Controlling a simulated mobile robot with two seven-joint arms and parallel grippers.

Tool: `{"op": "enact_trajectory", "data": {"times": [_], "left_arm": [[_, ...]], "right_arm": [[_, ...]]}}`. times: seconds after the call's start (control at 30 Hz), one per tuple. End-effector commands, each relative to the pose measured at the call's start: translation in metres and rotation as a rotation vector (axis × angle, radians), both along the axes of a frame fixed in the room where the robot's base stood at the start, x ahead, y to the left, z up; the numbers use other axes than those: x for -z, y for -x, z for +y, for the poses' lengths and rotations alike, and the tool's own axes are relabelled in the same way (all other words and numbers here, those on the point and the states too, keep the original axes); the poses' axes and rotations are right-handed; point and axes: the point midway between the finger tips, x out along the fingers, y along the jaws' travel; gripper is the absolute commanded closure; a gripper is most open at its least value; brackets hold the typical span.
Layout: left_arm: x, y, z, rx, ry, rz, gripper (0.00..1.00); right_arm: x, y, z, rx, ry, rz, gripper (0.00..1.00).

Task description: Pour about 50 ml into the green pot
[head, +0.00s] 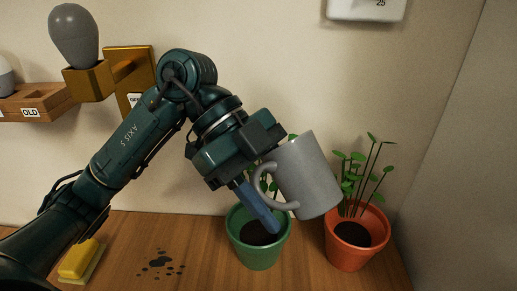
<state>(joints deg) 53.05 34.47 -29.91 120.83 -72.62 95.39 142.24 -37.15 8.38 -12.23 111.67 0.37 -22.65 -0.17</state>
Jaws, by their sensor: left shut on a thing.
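A grey mug (309,176) is held tilted in the air, with its handle toward the left. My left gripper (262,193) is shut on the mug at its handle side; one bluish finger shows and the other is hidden. The green pot (259,254) stands on the wooden surface below the gripper, left of and below the mug. It holds dark soil and a leafy plant, partly hidden behind the gripper and mug. The mug's inside is out of sight, and no stream of liquid shows. My right gripper is out of view.
An orange pot (352,257) with a plant stands close to the right. A yellow sponge (80,259) and dark spots (160,264) lie on the wooden surface (200,245) at left. A grey bulb (74,36) sits in a brass-coloured wall holder. A wooden shelf (35,105) is labelled "OLD".

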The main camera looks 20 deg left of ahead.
Motion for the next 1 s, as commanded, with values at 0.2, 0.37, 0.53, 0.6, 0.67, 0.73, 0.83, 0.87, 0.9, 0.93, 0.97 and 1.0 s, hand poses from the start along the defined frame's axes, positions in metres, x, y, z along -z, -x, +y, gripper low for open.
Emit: {"op": "enact_trajectory", "data": {"times": [0.2,0.37,0.53,0.6,0.67,0.73,0.83,0.87,0.9,0.93,0.97,1.0], "left_arm": [[-0.007,0.001,-0.001,0.002,0.083,0.049,0.97],[-0.009,0.001,-0.001,0.002,0.121,0.07,0.97],[-0.012,0.001,-0.001,0.003,0.148,0.086,0.97],[-0.012,0.001,-0.001,0.003,0.155,0.09,0.97],[-0.013,0.001,-0.001,0.003,0.161,0.096,0.97],[-0.014,0.001,-0.001,0.004,0.172,0.101,0.97],[-0.015,0.001,-0.001,0.004,0.187,0.109,0.97],[-0.015,0.001,-0.001,0.003,0.192,0.113,0.97],[-0.016,0.001,-0.001,0.004,0.199,0.117,0.97],[-0.016,0.001,-0.001,0.004,0.203,0.12,0.97],[-0.016,0.001,-0.001,0.004,0.209,0.123,0.97],[-0.017,0.0,-0.001,0.004,0.217,0.129,0.97]], "right_arm": [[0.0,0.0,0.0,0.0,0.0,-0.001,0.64],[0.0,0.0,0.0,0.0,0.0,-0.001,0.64],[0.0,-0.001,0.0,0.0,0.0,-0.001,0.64],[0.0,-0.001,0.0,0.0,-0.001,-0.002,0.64],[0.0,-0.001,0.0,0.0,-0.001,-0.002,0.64],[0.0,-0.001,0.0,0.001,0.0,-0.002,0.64],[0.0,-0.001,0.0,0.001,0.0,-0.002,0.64],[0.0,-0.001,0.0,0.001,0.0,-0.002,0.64],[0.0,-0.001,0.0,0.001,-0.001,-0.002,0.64],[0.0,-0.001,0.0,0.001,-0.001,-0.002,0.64],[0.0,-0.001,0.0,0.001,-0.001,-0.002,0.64],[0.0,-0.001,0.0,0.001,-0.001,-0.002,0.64]]}}
